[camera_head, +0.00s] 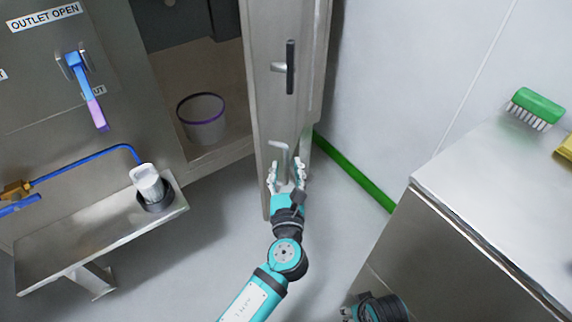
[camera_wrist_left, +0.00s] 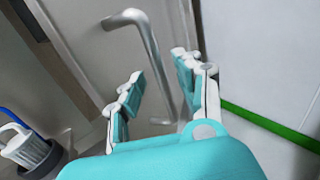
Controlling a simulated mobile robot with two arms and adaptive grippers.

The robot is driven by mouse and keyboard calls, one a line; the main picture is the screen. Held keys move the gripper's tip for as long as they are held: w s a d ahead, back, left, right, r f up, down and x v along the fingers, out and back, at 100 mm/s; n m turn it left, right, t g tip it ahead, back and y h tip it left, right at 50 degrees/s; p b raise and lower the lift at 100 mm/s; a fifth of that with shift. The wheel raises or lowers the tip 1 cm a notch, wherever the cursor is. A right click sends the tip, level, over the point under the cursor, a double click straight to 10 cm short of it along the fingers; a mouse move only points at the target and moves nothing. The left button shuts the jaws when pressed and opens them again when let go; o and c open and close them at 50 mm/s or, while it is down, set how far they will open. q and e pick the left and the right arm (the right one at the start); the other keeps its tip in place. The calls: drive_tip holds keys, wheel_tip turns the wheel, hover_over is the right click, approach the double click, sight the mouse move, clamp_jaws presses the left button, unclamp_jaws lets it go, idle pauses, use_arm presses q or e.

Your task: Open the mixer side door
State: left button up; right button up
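The mixer side door (camera_head: 262,95) is a tall metal panel, standing swung out beside an open interior. It has a black upright handle (camera_head: 290,67) higher up and a bent metal bar handle (camera_head: 279,147) lower down. The bar handle also shows in the left wrist view (camera_wrist_left: 150,50). My left gripper (camera_head: 286,172) is open at the lower handle, its fingers apart, one on each side of the bar in the left wrist view (camera_wrist_left: 158,90). Contact cannot be told. Part of my right arm's end (camera_head: 380,307) shows at the bottom edge; its fingers are not clear.
A bucket with a purple rim (camera_head: 203,120) stands inside the opening. A metal shelf (camera_head: 100,235) with a white-topped cup (camera_head: 148,184) juts out at left. A metal bench (camera_head: 480,190) with a green brush (camera_head: 538,106) stands at right. Floor between is clear.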

use_arm(q)
drive_tip(key=s, duration=1)
drive_tip(key=shift+a, duration=0.3)
drive_tip(key=shift+s, duration=0.1)
